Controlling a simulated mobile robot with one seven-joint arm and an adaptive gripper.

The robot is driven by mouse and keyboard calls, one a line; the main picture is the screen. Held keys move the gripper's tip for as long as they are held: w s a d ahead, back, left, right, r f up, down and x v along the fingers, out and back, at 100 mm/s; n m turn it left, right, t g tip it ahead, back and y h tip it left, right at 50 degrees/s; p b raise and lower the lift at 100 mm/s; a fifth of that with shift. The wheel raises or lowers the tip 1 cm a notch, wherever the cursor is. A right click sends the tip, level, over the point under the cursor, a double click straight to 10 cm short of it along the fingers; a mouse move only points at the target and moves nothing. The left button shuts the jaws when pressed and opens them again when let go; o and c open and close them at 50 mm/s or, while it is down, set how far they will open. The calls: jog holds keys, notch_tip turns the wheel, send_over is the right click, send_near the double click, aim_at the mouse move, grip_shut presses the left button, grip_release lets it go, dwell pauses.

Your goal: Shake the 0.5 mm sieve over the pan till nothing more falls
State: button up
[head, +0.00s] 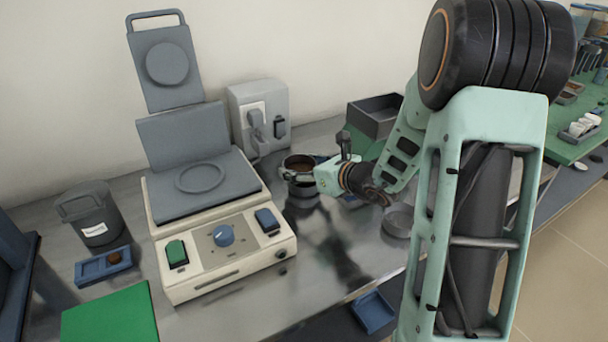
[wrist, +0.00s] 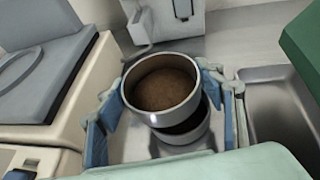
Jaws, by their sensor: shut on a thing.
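The sieve (wrist: 160,118) is a round metal ring with brown soil-like material inside, seen in the wrist view. It also shows in the head view (head: 298,164), to the right of the hot plate unit. My gripper (wrist: 176,98) is shut on the sieve, with one blue-grey finger at each side of its rim. The pan (wrist: 188,131) is a round metal dish below the sieve, with dark contents partly visible. The sieve is over the pan and set slightly to its left in the wrist view. In the head view the pan (head: 303,203) sits on the bench. The mesh is hidden.
A cream unit with a grey plate (head: 222,262) stands left of the sieve. A wall box (head: 262,118) is behind.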

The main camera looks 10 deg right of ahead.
jog(key=shift+d+p, duration=0.4)
jog(key=shift+d, duration=0.85)
jog(key=shift+r, duration=0.1)
jog(key=shift+a+r+p, duration=0.2)
jog(key=shift+r+p, duration=0.15)
jog(key=shift+r, duration=0.3)
jog(key=shift+a+r+p, duration=0.25)
jog(key=shift+r+p, duration=0.1)
jog(key=shift+r, duration=0.3)
jog(key=shift+a+r+p, duration=0.2)
jog(key=shift+r+p, duration=0.15)
jog(key=shift+r, duration=0.3)
